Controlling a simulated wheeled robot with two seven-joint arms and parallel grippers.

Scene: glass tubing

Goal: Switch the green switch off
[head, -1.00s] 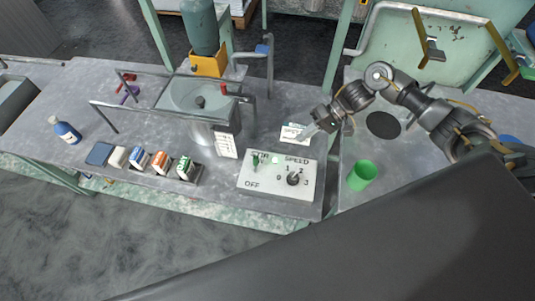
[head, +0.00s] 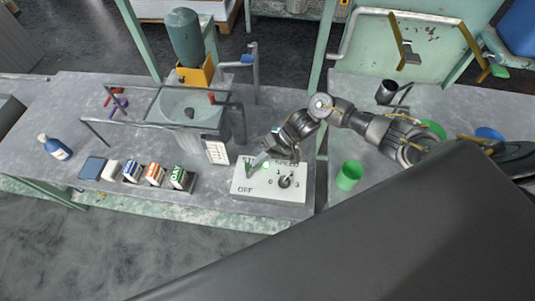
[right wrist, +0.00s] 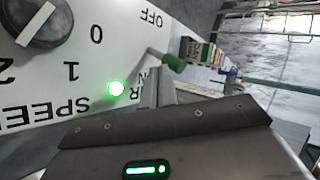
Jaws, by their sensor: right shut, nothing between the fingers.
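A pale control panel (head: 256,193) lies on the bench, with OFF printed at its near left corner. In the right wrist view, the green-tipped switch (right wrist: 174,63) sticks out from the panel (right wrist: 95,70) on a metal stem, and a green lamp (right wrist: 116,89) glows beside it. My right gripper (right wrist: 161,88) is shut and empty, its fingertips very close to the switch; I cannot tell if they touch. In the head view the right gripper (head: 257,160) is over the panel's far left part and partly hides the switch area. My left gripper is not in view.
A dark speed knob (head: 285,181) sits on the panel's right side. A green cup (head: 348,175) stands to the right. A metal basin machine (head: 190,108) with rails stands behind left. Small boxes (head: 154,174) and a blue bottle (head: 55,147) stand along the left bench.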

